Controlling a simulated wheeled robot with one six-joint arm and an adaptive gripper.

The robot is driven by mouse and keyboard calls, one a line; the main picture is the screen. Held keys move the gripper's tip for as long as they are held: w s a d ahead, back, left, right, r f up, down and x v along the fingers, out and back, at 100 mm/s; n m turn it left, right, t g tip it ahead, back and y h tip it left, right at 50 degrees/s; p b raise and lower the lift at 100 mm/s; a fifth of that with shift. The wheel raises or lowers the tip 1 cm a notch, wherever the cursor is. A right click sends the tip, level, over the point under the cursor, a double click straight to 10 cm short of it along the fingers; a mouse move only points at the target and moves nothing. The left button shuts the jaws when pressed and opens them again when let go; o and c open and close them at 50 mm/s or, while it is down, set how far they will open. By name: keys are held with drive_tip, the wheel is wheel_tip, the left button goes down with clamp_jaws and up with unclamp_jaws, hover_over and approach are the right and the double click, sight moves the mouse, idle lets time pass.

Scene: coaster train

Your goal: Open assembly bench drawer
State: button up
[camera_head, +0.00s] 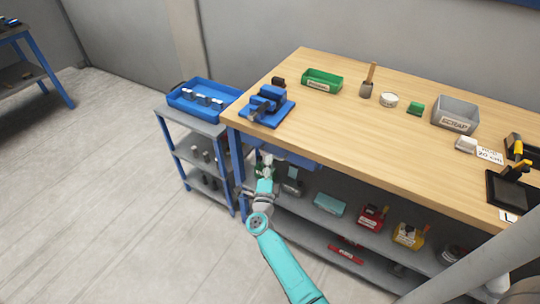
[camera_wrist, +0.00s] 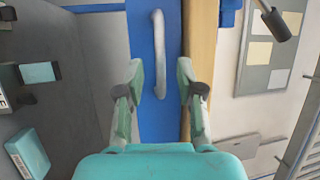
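The assembly bench (camera_head: 350,120) has a wooden top. Its blue drawer (camera_head: 305,160) is under the top near the left end, partly hidden by the bench edge. In the wrist view the blue drawer front (camera_wrist: 142,120) carries a curved grey handle (camera_wrist: 158,50). My gripper (camera_wrist: 160,85) is open, with one finger on each side of the handle in that view. I cannot tell whether the fingers touch it. In the head view my gripper (camera_head: 265,172) is just in front of the drawer, below the bench top.
A blue fixture (camera_head: 268,105), a green bin (camera_head: 322,80) and a grey scrap bin (camera_head: 455,114) stand on the bench. A shelf below holds several boxes, one teal (camera_head: 330,204). A cart with a blue tray (camera_head: 205,98) stands left. The floor at left is clear.

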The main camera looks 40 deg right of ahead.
drive_tip(key=shift+x, duration=2.2)
drive_tip(key=shift+s, duration=0.1)
clamp_jaws()
